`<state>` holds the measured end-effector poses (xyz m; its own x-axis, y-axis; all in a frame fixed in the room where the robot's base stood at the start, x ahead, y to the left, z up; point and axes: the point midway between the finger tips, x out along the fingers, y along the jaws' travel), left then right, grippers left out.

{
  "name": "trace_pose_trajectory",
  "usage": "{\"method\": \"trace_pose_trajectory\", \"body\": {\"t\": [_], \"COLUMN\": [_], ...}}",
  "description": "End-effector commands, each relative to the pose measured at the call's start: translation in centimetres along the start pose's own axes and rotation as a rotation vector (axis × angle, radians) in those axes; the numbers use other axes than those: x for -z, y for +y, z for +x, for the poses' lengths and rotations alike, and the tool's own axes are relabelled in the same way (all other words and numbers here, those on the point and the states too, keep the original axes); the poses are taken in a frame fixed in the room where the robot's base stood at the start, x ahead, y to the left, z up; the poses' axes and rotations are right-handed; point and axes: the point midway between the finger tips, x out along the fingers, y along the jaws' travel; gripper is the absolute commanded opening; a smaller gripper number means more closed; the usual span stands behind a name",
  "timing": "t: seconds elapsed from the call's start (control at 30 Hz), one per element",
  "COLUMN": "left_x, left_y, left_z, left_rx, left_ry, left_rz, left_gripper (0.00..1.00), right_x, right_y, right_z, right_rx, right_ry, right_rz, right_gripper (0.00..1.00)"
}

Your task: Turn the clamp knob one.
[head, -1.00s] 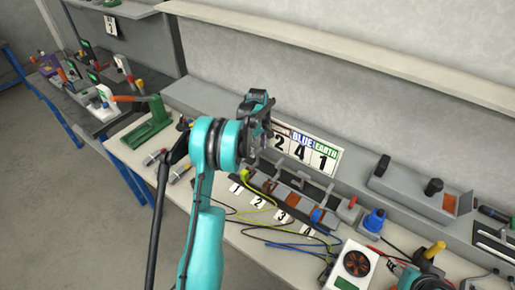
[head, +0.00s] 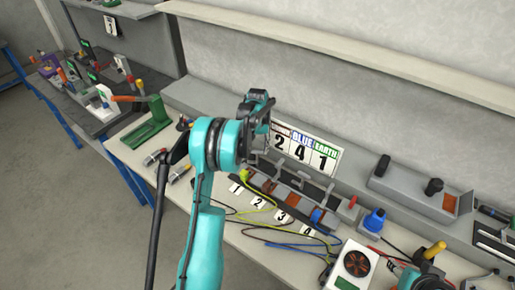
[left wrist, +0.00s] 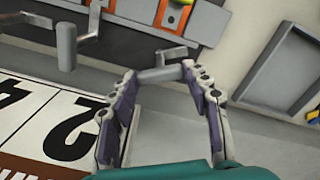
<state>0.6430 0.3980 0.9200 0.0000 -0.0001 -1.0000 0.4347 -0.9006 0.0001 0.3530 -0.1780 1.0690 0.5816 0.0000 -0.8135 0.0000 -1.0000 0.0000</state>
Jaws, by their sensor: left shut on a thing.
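My left gripper (head: 258,112) is over the leftmost end of the terminal block (head: 328,218). In the left wrist view its two fingers (left wrist: 160,74) are closed on the grey handle of a crank-shaped clamp knob (left wrist: 162,73). The bent arm of this knob runs up from the handle towards the block. In the head view the gripper hides this knob. A second clamp knob (left wrist: 67,45) with an upright grey handle stands to the left in the wrist view, apart from the fingers.
A sign (head: 303,147) with large digits stands behind the block. Small number cards (head: 259,202) and coloured cables (head: 270,240) lie in front. A fan box (head: 351,268) and a blue knob (head: 374,220) are to the right. A green clamp stand (head: 152,125) is to the left.

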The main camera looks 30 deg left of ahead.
Motion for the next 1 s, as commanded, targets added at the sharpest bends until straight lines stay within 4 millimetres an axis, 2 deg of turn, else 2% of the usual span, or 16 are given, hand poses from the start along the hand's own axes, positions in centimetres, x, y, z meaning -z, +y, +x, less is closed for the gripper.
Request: {"method": "trace_pose_trajectory", "body": {"t": [0.5, 1.0], "left_x": [0.01, 0.01], "left_y": [0.01, 0.0], "left_z": [-0.01, -0.01], "left_rx": [0.0, 0.0], "left_ry": [0.0, 0.0], "left_rz": [0.412, 0.543], "left_gripper": [0.19, 0.19], "right_x": [-0.02, -0.02], "right_y": [0.0, 0.0], "right_z": [0.03, 0.04], "right_rx": [0.0, 0.0], "right_ry": [0.0, 0.0], "right_rz": [0.0, 0.0], "right_gripper": [0.46, 0.46]}}
